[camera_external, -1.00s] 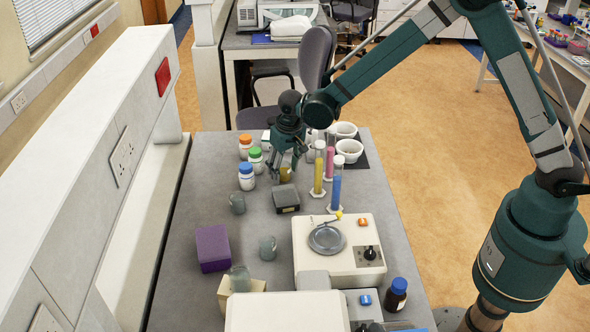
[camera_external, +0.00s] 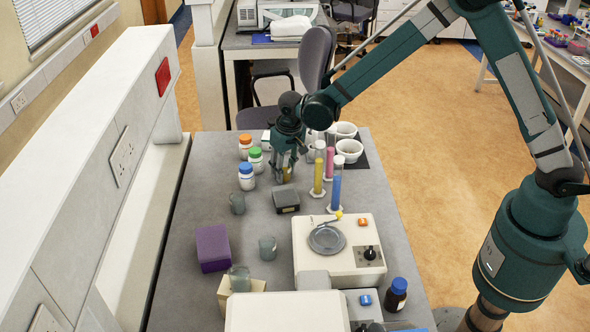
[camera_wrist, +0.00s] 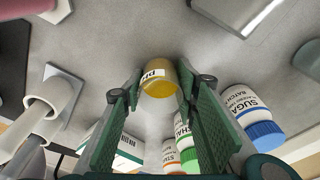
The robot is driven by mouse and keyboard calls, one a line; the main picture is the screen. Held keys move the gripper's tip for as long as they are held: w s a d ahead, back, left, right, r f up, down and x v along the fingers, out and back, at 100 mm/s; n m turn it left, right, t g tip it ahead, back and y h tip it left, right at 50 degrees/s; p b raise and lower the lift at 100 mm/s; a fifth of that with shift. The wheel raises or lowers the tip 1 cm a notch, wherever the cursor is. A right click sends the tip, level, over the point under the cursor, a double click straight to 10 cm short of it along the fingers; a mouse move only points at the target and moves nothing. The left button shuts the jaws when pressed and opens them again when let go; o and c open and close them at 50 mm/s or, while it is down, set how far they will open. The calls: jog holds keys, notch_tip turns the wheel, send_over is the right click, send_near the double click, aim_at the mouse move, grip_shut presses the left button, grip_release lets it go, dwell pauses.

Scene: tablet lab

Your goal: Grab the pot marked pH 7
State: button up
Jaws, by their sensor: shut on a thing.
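The pot (camera_wrist: 158,78) is a small yellow-amber jar. Its white label shows "pH" in the wrist view, with the rest of the label turned out of sight. My gripper (camera_wrist: 160,90) is shut on it, with one green finger pad on each side. In the external view the pot (camera_external: 286,175) shows only partly below my gripper (camera_external: 286,170), low over the grey bench behind the dark grey box. I cannot tell whether the pot still touches the bench.
White bottles with orange (camera_external: 245,146), green (camera_external: 256,159) and blue (camera_external: 247,177) caps stand close to the left. Tall yellow (camera_external: 318,173) and blue (camera_external: 336,188) cylinders stand to the right. The dark grey box (camera_external: 286,199) is just in front.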

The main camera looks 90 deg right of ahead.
jog(key=shift+r, duration=0.2)
notch_tip(320, 180, up, 10)
jog(key=shift+f, duration=0.15)
dwell(0.6)
